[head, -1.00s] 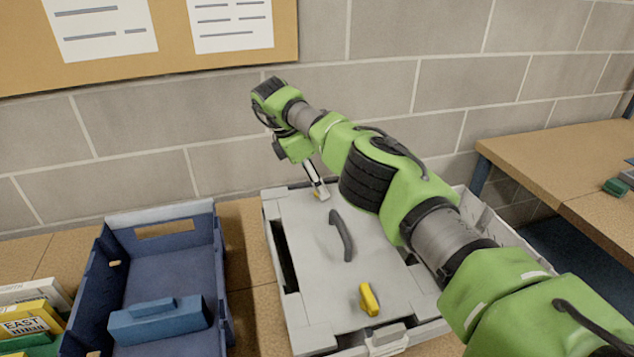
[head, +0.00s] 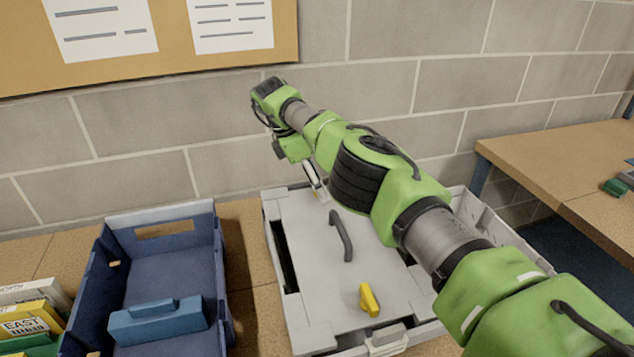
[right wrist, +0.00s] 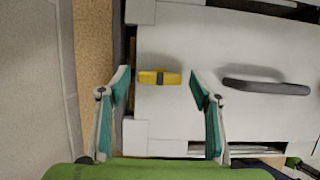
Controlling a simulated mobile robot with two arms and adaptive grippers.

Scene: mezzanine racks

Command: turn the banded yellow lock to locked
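The banded yellow lock (right wrist: 146,77) is a short yellow knob with a dark band across its middle, on the pale grey lid (right wrist: 180,120) near the lid's edge. In the right wrist view it lies lengthwise across the picture, roughly in line with the dark handle (right wrist: 266,87). My right gripper (right wrist: 158,82) is open, one finger beyond each end of the lock, with gaps on both sides. In the head view this gripper (head: 317,185) is at the lid's far end and mostly hides the lock. A second yellow lock (head: 368,300) sits at the near end. My left gripper is out of view.
The lid lies on a grey crate (head: 480,215). A blue crate (head: 222,270) with a blue block (head: 160,322) stands to the left, beside several boxes (head: 30,318). A block wall (head: 160,150) rises close behind. Another table (head: 560,165) is at right.

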